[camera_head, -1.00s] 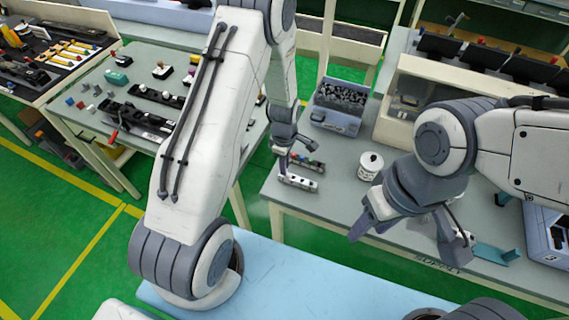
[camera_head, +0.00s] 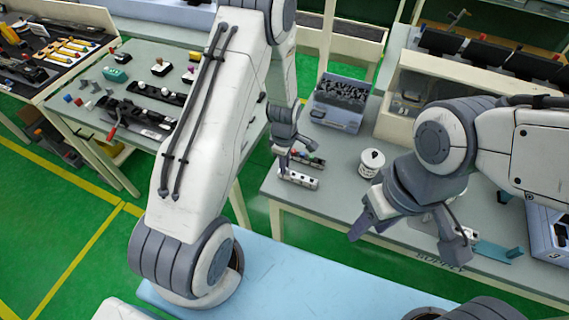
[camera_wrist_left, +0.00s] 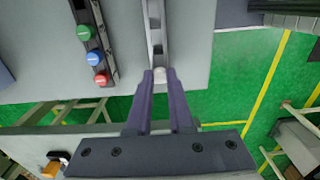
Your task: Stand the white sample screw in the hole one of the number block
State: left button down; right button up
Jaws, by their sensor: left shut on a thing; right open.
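My left gripper (camera_head: 284,168) is shut on the white sample screw (camera_wrist_left: 160,74). In the left wrist view its pale head shows between the fingertips. The number block (camera_head: 300,180) is a narrow light-grey bar with dark holes on the middle table. It also shows in the left wrist view (camera_wrist_left: 155,22). The left fingertips are over the block's left end in the head view. The screw's lower end is hidden, so I cannot tell whether it is in a hole. My right gripper (camera_head: 408,238) is open and empty near the table's front edge.
A dark rack (camera_wrist_left: 102,50) with green, blue and red screws lies beside the block. A grey-blue bin (camera_head: 337,117) of dark parts stands behind, and a white spool (camera_head: 371,162) stands to the right. The table's edge and green floor are close to the block.

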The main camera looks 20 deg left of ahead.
pick_arm(q)
jog(key=c, duration=0.7)
grip_release()
jog(key=shift+c, duration=0.2)
jog(key=shift+r, duration=0.15)
jog(key=shift+r, duration=0.35)
notch_tip(320, 180, up, 10)
jog(key=b, duration=0.2)
jog(key=shift+f, duration=0.2)
